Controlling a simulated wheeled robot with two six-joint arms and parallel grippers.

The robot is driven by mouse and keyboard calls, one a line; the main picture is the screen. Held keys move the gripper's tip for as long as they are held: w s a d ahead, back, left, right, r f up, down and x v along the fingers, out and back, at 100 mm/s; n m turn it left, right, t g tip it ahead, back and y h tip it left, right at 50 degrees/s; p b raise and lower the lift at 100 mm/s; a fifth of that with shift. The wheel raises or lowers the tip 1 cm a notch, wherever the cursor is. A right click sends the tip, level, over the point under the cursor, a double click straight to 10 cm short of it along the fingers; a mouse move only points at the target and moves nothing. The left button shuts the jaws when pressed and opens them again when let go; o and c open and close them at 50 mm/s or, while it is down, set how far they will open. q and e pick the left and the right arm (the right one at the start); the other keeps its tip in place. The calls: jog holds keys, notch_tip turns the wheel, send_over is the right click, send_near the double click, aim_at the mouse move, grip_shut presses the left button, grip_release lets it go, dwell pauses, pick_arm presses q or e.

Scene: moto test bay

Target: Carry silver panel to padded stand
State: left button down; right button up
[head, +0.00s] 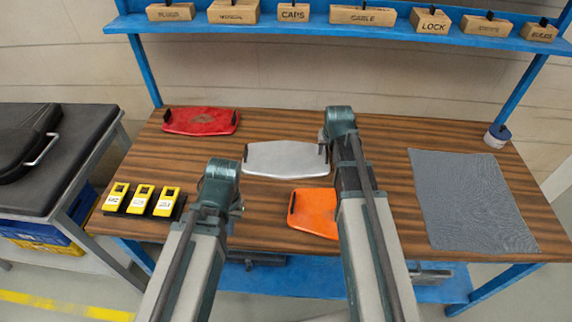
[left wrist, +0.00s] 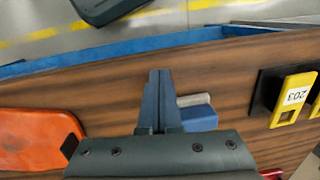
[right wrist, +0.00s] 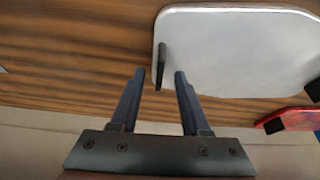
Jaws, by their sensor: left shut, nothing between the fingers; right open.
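The silver panel (head: 285,160) lies flat on the wooden table, with a black handle at each end. It also shows in the right wrist view (right wrist: 235,50). My right gripper (right wrist: 159,73) is open, with the panel's near black handle (right wrist: 161,66) appearing between its fingertips. Whether the fingers are level with the handle I cannot tell. In the head view my right arm partly covers the panel's right end. My left gripper (left wrist: 159,72) is shut and empty over the table in front of the panel. The padded stand (head: 88,128) with a black top is at the far left.
A red panel (head: 201,121), an orange panel (head: 314,212), yellow numbered tags (head: 143,199) and a grey mat (head: 470,200) lie on the table. A blue-and-white block (left wrist: 197,112) is beside my left gripper. A shelf (head: 320,27) holds labelled blocks.

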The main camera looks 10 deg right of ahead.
jog(key=shift+w+f, duration=0.2)
jog(key=shift+f, duration=0.3)
jog(key=shift+r, duration=0.1)
jog(key=shift+c, duration=0.3)
grip_shut()
dwell(0.7)
